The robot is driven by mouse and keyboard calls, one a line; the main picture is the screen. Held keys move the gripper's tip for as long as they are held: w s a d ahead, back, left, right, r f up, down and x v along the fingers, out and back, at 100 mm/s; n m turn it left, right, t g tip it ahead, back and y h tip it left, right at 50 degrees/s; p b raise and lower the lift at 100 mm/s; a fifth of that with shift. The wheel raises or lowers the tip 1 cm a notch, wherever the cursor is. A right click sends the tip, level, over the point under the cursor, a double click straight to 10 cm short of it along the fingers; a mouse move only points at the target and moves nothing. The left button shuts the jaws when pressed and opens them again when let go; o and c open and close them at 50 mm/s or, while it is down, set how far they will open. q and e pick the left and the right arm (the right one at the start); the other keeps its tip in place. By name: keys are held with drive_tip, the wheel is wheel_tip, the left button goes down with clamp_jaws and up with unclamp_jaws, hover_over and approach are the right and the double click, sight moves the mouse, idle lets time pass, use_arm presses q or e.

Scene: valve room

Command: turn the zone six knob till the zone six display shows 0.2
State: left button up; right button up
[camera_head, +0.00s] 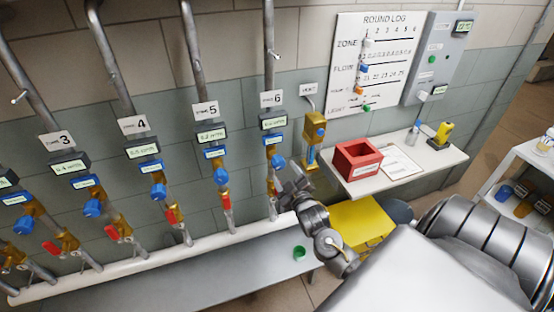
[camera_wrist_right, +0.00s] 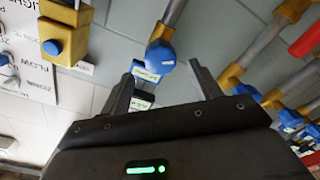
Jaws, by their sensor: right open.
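The zone six display (camera_head: 273,122) is a small dark box with a pale green screen under the "6" sign (camera_head: 271,98); its digits are too small to read surely. The blue zone six knob (camera_head: 277,161) sits below it on the pipe. My right gripper (camera_head: 284,176) is just below the knob in the head view, near its lower right. In the right wrist view the knob (camera_wrist_right: 160,56) lies between the lines of the two open fingers (camera_wrist_right: 163,80), slightly beyond the tips. No contact shows. My left gripper is not in view.
Zones 3 to 5 have similar displays, knobs and red levers to the left. A brass fitting with a blue button (camera_head: 314,130) stands close on the right. A shelf (camera_head: 435,158) holds a red bin (camera_head: 357,160).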

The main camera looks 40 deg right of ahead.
sight(277, 160)
drive_tip(key=p+x, duration=0.1)
drive_tip(key=x, duration=0.7)
drive_tip(key=shift+f, duration=0.1)
drive_tip(key=c, duration=1)
drive_tip(key=shift+m, duration=0.3)
drive_tip(key=m, duration=0.6)
drive_tip(key=shift+p, duration=0.35)
drive_tip(key=m, duration=0.6)
drive_tip(key=shift+m, duration=0.5)
